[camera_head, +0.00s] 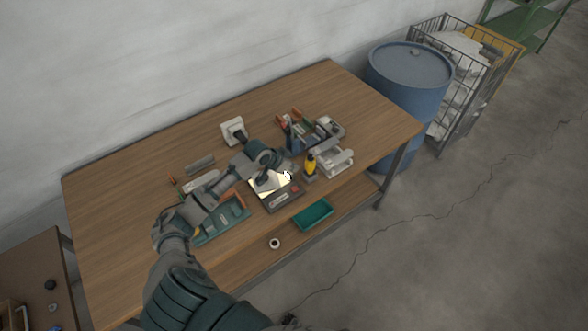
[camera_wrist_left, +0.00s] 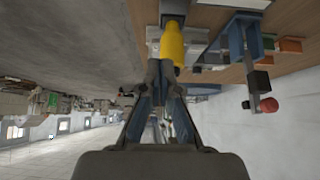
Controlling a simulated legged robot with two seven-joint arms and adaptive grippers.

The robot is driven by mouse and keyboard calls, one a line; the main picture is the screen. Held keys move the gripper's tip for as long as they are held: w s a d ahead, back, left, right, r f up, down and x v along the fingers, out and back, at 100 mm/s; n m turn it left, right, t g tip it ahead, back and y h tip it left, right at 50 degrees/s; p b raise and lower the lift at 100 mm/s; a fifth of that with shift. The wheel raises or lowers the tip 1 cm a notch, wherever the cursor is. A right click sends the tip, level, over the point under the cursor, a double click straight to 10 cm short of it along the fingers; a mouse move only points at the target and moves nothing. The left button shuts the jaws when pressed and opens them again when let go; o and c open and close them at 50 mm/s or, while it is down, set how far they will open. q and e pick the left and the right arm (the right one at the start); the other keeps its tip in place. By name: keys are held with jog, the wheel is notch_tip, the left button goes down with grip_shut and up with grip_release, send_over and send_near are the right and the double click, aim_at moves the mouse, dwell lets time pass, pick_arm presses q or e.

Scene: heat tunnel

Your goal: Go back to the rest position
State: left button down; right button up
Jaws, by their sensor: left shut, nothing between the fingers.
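My left arm comes in from the lower left in the head view and reaches over the wooden table (camera_head: 115,190). My left gripper (camera_head: 287,176) is above the dark box with a bright top (camera_head: 280,198), near the yellow-and-black tool (camera_head: 310,165). In the left wrist view the fingers of my left gripper (camera_wrist_left: 160,95) converge and hold nothing. The yellow tool (camera_wrist_left: 172,45) shows just beyond the fingertips there; I cannot tell how wide the gap is. My right gripper is not in view.
A teal tray (camera_head: 222,222) lies under my arm. A white device (camera_head: 234,130) stands behind. A blue barrel (camera_head: 408,80) stands beyond the right end. The table's far left is clear.

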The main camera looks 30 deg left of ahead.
pick_arm(q)
jog(key=shift+a, duration=0.15)
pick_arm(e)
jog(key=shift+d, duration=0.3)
pick_arm(q)
jog(key=shift+a+f, duration=0.1)
jog(key=shift+a, duration=0.1)
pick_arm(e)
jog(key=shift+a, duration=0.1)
